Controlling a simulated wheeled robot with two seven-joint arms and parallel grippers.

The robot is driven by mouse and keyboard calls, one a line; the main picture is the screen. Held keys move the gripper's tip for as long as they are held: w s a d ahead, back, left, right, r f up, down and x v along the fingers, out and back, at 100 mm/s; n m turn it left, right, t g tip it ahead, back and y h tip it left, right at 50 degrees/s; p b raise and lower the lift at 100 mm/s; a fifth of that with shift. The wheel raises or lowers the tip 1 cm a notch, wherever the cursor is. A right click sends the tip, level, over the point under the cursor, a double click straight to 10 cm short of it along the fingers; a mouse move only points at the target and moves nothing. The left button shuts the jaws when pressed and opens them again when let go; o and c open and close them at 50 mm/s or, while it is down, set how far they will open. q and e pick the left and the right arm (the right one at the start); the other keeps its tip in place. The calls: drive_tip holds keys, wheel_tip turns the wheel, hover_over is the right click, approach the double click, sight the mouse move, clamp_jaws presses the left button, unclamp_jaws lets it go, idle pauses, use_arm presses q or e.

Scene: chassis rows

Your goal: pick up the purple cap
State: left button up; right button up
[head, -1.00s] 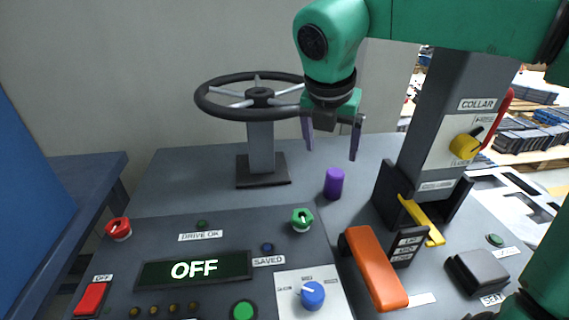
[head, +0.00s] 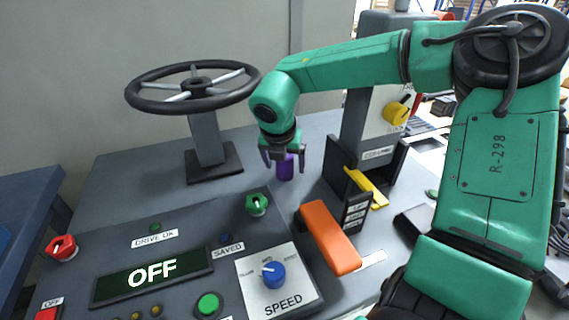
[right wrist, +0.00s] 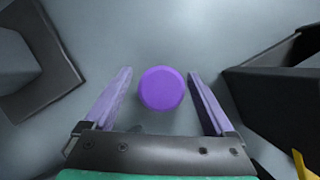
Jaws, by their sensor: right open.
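The purple cap (head: 285,170) is a small upright cylinder on the grey console top, right of the steering wheel's post. My right gripper (head: 285,164) is above and around it in the head view, with its fingers pointing down. In the right wrist view the cap's round top (right wrist: 160,88) lies between the two open fingers (right wrist: 159,100), with a gap on each side. I cannot tell exactly how far down the fingers reach. My left gripper is not in view.
A black steering wheel (head: 194,88) stands left of the cap. A black bracket with a yellow lever (head: 366,187) stands right. An orange handle (head: 330,237), a green knob (head: 257,204) and a blue speed dial (head: 273,274) are nearer me.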

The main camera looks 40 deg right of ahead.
drive_tip(key=shift+r, duration=0.1)
clamp_jaws()
drive_tip(key=shift+r, duration=0.15)
use_arm(q)
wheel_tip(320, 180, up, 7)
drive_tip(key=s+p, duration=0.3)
drive_tip(key=p, duration=0.5)
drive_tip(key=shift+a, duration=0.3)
use_arm(e)
wheel_tip(320, 180, up, 26)
drive_tip(key=shift+r, duration=0.1)
